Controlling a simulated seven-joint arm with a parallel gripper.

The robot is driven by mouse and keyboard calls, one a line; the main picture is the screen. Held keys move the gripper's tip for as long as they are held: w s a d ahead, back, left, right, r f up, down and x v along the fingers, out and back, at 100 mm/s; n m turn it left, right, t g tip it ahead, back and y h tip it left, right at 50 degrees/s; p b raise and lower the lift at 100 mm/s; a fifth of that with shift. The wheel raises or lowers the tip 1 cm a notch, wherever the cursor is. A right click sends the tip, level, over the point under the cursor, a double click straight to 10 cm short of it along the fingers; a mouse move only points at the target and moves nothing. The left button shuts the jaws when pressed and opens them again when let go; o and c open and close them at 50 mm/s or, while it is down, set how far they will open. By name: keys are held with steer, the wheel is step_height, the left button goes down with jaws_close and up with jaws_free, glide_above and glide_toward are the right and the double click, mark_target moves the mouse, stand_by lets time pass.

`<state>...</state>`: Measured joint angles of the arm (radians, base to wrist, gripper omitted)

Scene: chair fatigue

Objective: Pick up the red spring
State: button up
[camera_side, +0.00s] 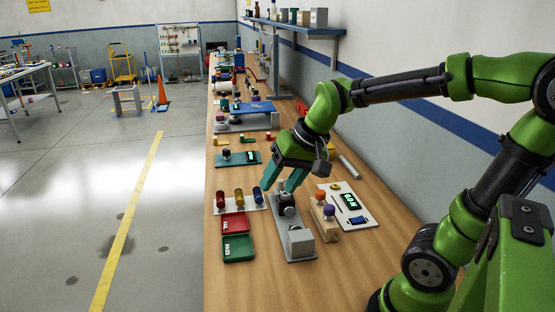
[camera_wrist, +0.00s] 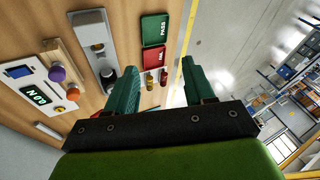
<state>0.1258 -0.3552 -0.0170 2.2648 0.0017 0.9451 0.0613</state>
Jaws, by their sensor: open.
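The red spring (camera_side: 220,199) stands at the left end of a row on a white strip, beside a yellow spring (camera_side: 239,197) and a blue spring (camera_side: 258,193). My gripper (camera_side: 279,187) is open and empty, above and to the right of the row, near the blue spring in the side view. In the wrist view, the red spring (camera_wrist: 163,77) and the yellow spring (camera_wrist: 150,80) show between the open teal fingers (camera_wrist: 158,68), farther off. The blue spring is not clearly seen there; the left finger may hide it.
A red FAIL tray (camera_side: 234,223) and green PASS tray (camera_side: 238,248) lie in front of the springs. A grey fixture (camera_side: 299,243) stands below my gripper. A wooden block with orange and purple knobs (camera_side: 326,228) and a white display panel (camera_side: 349,204) lie to the right.

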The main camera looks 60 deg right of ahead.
steer(key=w+d+f+m+g, duration=0.1)
steer(key=w+d+f+m, duration=0.1)
steer(key=w+d+m, duration=0.65)
steer(key=m+g+y, duration=0.1)
steer(key=m+y, duration=0.1)
steer(key=m, duration=0.9)
glide_toward(222, 198)
steer(key=shift+m, duration=0.35)
steer(key=shift+x, duration=4.4)
steer(key=shift+s, duration=0.1)
steer(key=c, duration=0.8)
